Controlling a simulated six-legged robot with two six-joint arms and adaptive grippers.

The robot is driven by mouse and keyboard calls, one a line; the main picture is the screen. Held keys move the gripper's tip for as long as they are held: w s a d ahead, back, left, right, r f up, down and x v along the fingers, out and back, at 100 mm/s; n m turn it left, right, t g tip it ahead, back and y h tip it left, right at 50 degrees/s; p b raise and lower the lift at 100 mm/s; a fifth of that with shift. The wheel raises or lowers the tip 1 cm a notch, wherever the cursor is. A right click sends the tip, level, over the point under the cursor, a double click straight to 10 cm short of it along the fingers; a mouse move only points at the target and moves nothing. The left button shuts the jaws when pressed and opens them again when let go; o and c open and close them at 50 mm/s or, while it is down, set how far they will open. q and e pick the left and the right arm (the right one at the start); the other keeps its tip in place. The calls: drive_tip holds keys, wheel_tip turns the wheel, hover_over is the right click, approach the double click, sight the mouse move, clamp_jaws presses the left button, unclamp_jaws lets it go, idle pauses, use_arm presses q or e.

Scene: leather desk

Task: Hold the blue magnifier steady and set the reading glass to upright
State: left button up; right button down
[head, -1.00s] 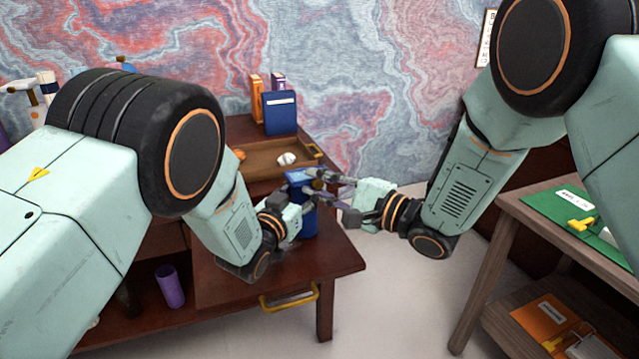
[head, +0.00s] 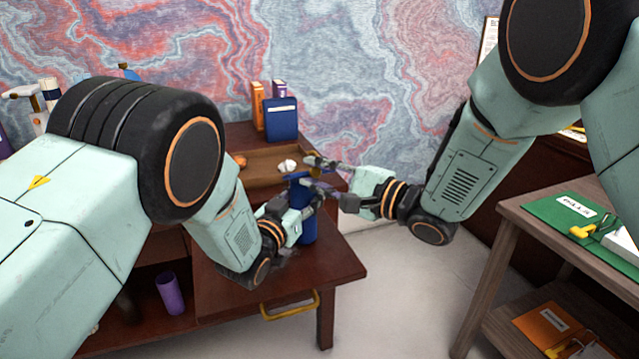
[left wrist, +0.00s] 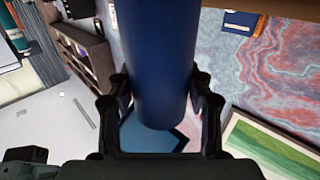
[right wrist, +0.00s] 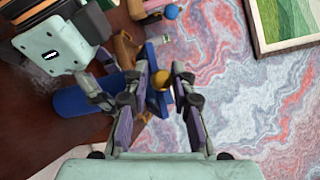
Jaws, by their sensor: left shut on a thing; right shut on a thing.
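The blue magnifier (head: 308,228) is an upright blue cylinder above the dark desk in the head view. My left gripper (head: 300,208) is shut around its body. In the left wrist view the blue cylinder (left wrist: 157,70) fills the space between the fingers. My right gripper (head: 322,176) is at the magnifier's top, its fingers spread and shut on the reading glass. The glass itself is hard to make out, so its tilt cannot be told. In the right wrist view the blue cylinder (right wrist: 85,101) lies left of my right fingers (right wrist: 178,85).
A wooden tray (head: 262,168) with a white item (head: 287,166) stands behind the magnifier. Blue (head: 281,119) and orange (head: 257,105) books stand at the back. A purple cup (head: 170,292) is lower left. A side table (head: 520,240) with a green folder is at right.

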use_arm(q)
drive_tip(key=shift+s+d+f+h, duration=0.25)
drive_tip(key=shift+d+f+h, duration=0.05)
drive_tip(key=shift+f, duration=0.1)
use_arm(e)
drive_tip(key=r, duration=0.1)
drive_tip(key=w, duration=0.1)
drive_tip(key=r, duration=0.1)
drive_tip(key=shift+w+a+r, duration=0.25)
drive_tip(key=shift+w+r, duration=0.05)
drive_tip(key=shift+r, duration=0.05)
drive_tip(key=shift+w+a+r, duration=0.3)
drive_tip(key=shift+w+r, duration=0.3)
drive_tip(key=shift+w, duration=0.15)
use_arm(q)
drive_tip(key=shift+r, duration=0.2)
use_arm(e)
drive_tip(key=shift+w+a+r, duration=0.2)
drive_tip(key=shift+w+a, duration=0.05)
drive_tip(key=shift+w, duration=0.45)
use_arm(q)
drive_tip(key=shift+o, duration=0.5)
use_arm(e)
drive_tip(key=shift+w+a, duration=0.2)
drive_tip(key=shift+w, duration=0.4)
drive_tip(key=shift+w+a, duration=0.15)
drive_tip(key=shift+w, duration=0.4)
drive_tip(key=shift+w+f, duration=0.1)
drive_tip(key=shift+w, duration=0.1)
